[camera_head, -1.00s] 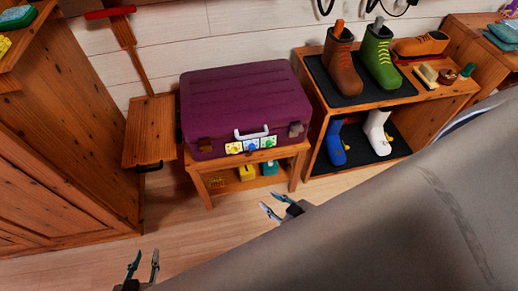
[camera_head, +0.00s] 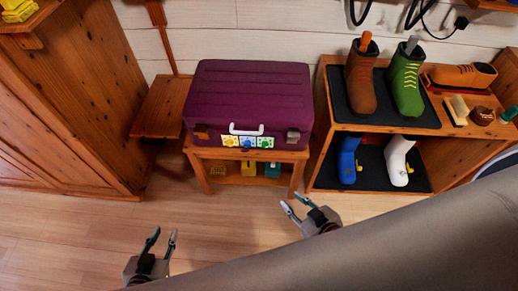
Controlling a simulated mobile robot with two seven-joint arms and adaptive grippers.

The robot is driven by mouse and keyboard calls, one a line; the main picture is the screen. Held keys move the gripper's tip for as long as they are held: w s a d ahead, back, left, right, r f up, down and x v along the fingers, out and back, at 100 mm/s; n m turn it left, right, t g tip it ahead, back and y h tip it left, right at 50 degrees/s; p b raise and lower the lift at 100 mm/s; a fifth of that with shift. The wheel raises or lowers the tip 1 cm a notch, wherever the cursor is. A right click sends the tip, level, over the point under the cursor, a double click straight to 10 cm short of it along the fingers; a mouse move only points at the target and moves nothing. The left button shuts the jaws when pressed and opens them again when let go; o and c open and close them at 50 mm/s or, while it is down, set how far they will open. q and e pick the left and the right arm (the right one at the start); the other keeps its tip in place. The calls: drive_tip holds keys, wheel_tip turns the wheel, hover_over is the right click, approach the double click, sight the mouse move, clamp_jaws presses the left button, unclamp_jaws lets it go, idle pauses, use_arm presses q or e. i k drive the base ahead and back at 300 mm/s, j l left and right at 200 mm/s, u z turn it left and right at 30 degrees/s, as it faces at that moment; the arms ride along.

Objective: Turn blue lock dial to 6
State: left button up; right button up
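The blue lock dial (camera_head: 247,142) is the middle one of three dials on the front of a purple suitcase (camera_head: 250,90). A yellow dial (camera_head: 229,141) is to its left and a green dial (camera_head: 265,143) to its right. The number it points to is too small to read. The suitcase is closed, with a white handle (camera_head: 247,129) above the dials. My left gripper (camera_head: 160,241) is open and empty, low in front and left of the suitcase. My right gripper (camera_head: 297,205) is open and empty, in front and right of the suitcase's stand.
The suitcase rests on a wooden stand (camera_head: 198,175) with small items on its lower shelf. A shoe rack (camera_head: 433,121) with boots stands at right. A wooden bench (camera_head: 160,107) and cabinet (camera_head: 70,110) are at left. Floor before the stand is clear. My grey arm crosses the lower right.

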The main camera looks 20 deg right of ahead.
sight(247, 144)
drive_tip(key=k+l, duration=0.1)
drive_tip(key=l, duration=0.35)
drive_tip(key=k+l, duration=0.1)
drive_tip(key=l, duration=0.35)
drive_tip(key=k+l, duration=0.15)
drive_tip(key=l, duration=0.3)
drive_tip(key=k+l, duration=0.1)
drive_tip(key=l, duration=0.3)
